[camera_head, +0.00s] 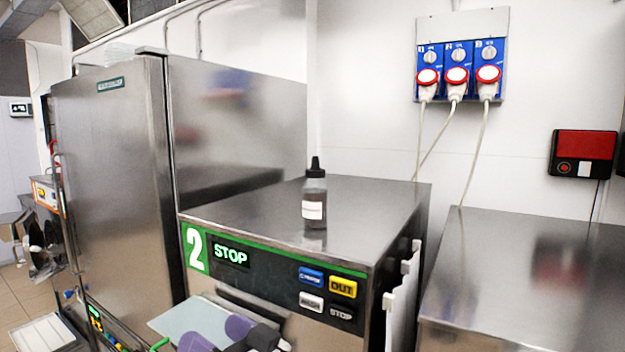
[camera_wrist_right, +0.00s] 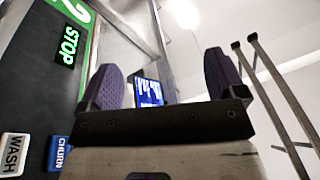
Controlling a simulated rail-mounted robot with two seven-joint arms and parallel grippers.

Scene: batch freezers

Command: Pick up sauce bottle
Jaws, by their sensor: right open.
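The sauce bottle (camera_head: 314,192) is dark grey with a black pointed cap and a white label. It stands upright on the steel top of batch freezer number 2 (camera_head: 265,214) in the head view. My right gripper (camera_head: 218,332) has purple finger pads and is low in front of that freezer, below and to the left of the bottle and apart from it. In the wrist view the right gripper (camera_wrist_right: 163,82) is open with nothing between its fingers, and the bottle does not show. My left gripper is not in view.
A tall steel cabinet (camera_head: 110,180) stands at the left. Another steel top (camera_head: 500,270) is at the right, past a gap. Freezer 2's front has a green-edged panel with buttons (camera_head: 328,290). Wall sockets with hanging cables (camera_head: 457,75) are behind. The top around the bottle is clear.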

